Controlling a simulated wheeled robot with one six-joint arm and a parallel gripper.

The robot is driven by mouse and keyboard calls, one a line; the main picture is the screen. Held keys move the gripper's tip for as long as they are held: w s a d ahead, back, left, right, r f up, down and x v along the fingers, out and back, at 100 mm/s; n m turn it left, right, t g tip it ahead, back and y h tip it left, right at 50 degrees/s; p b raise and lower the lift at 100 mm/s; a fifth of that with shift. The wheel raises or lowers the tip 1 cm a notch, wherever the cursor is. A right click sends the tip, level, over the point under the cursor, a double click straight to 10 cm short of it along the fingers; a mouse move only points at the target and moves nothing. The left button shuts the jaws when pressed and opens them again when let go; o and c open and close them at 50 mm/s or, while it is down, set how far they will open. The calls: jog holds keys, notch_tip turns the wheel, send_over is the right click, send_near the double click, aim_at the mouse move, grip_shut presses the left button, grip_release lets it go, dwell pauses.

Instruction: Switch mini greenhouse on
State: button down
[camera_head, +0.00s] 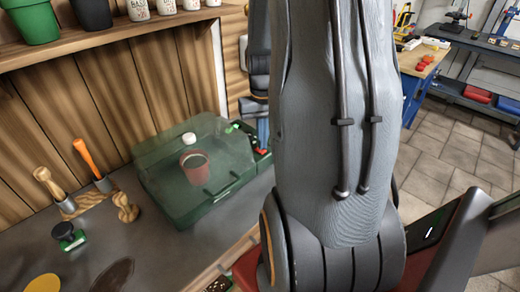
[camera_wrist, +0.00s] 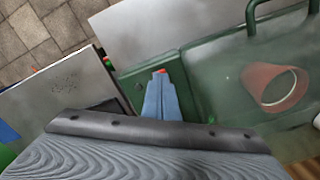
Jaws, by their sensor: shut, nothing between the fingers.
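The mini greenhouse (camera_head: 165,190) stands on the bench, with a green base and a clear, green-tinted lid. A reddish-brown pot (camera_head: 195,168) is inside; it also shows in the wrist view (camera_wrist: 275,86). In the wrist view, my gripper (camera_wrist: 160,77) is shut and empty, pointing at the green panel (camera_wrist: 130,77) on the greenhouse's side. A small red part (camera_wrist: 162,71) shows right at the fingertips, which mostly cover it. I cannot tell whether they touch it. In the head view, my arm hides part of that side and most of the gripper (camera_head: 262,132).
Wooden-handled tools (camera_head: 50,187), an orange-handled tool (camera_head: 88,158) and a black-and-green stamp-like item (camera_head: 68,236) are left of the greenhouse. A shelf with a green pot (camera_head: 32,20) hangs above. Tiled floor (camera_head: 450,155) lies open to the right.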

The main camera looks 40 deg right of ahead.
jog(key=shift+f+b, duration=0.35)
jog(key=shift+f, duration=0.4)
dwell(0.7)
jog(key=shift+r, duration=0.15)
notch_tip(320, 180, up, 7)
jog(key=p, duration=0.6)
dwell(0.6)
